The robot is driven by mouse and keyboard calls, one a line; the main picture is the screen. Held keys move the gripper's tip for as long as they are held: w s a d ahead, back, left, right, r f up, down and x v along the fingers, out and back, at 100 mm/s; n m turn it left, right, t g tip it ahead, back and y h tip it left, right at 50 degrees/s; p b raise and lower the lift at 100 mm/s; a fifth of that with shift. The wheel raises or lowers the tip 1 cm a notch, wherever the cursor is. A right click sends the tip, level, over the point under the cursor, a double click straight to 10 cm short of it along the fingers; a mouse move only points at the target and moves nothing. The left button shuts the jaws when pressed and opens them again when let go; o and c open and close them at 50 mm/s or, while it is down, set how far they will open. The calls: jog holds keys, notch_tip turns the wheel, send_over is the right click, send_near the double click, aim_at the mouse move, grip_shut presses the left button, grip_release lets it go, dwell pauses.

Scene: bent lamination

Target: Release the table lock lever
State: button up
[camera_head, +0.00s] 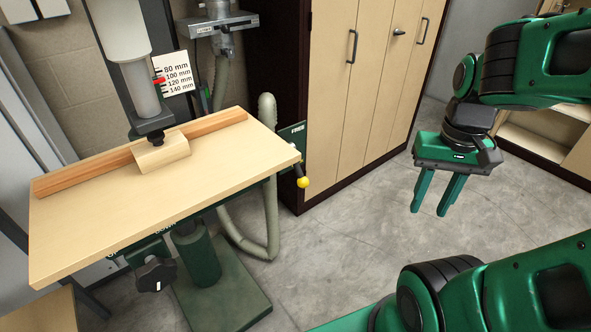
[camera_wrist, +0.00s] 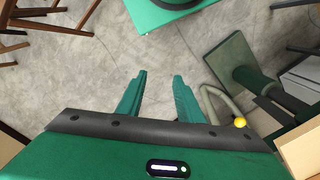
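The lock lever (camera_head: 300,172) is a short dark lever with a yellow ball knob (camera_head: 303,182). It hangs at the right end of the wooden machine table (camera_head: 215,160), below a green plate (camera_head: 292,136) with small white lettering. The yellow knob also shows at the right in the wrist view (camera_wrist: 240,122). My gripper (camera_head: 429,211) is in the air well to the right of the lever, pointing down and touching nothing. Its two green fingers stand apart and empty, as the wrist view (camera_wrist: 159,76) also shows.
A wooden fence (camera_head: 75,178) and a small wooden block (camera_head: 160,152) sit on the table under the spindle. A black star knob (camera_head: 155,274) is below the table. A grey hose (camera_head: 270,215) runs behind the lever. A tall cabinet (camera_head: 345,100) stands behind; open floor lies between.

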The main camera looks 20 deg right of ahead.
jog(key=n+y, duration=0.6)
jog(key=n, duration=0.9)
send_near(298, 170)
jog(key=shift+t, duration=0.4)
jog(key=x, duration=1)
jog(key=shift+d+f, duration=0.15)
jog(key=shift+f, duration=0.2)
jog(key=shift+c, duration=0.2)
